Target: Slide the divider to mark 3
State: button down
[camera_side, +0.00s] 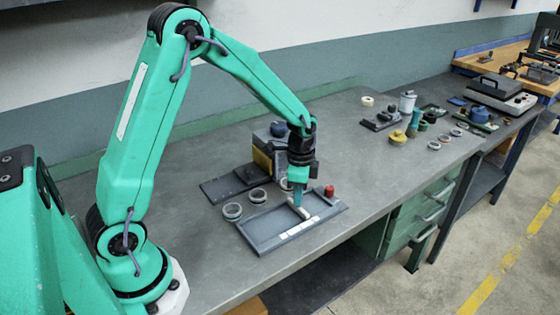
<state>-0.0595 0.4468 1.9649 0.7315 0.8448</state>
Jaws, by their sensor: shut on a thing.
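A shallow dark grey tray (262,240) lies near the front edge of the bench. A pale strip (300,227) runs along its near side; any marks or numbers on it are too small to read. A light grey bar, which looks like the divider (303,212), sits inside the tray. My gripper (298,204) points down into the tray and is shut on the upper end of the divider. The fingertips partly hide the divider, and I cannot tell which mark it stands at.
A red knob (329,191) stands at the tray's right end. Grey rings (232,211) lie left of the tray, by a dark plate (235,184). A grinder with a yellow part (263,160) stands behind my gripper. Bench to the tray's right is clear.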

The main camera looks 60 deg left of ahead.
jog(key=shift+w, duration=0.55)
jog(key=shift+w+r, duration=0.1)
jog(key=c, duration=1.3)
grip_release()
jog(key=shift+o, duration=0.2)
jog(key=shift+r, duration=3.85)
jog(key=shift+s+r, duration=0.15)
jog(key=shift+s, duration=0.05)
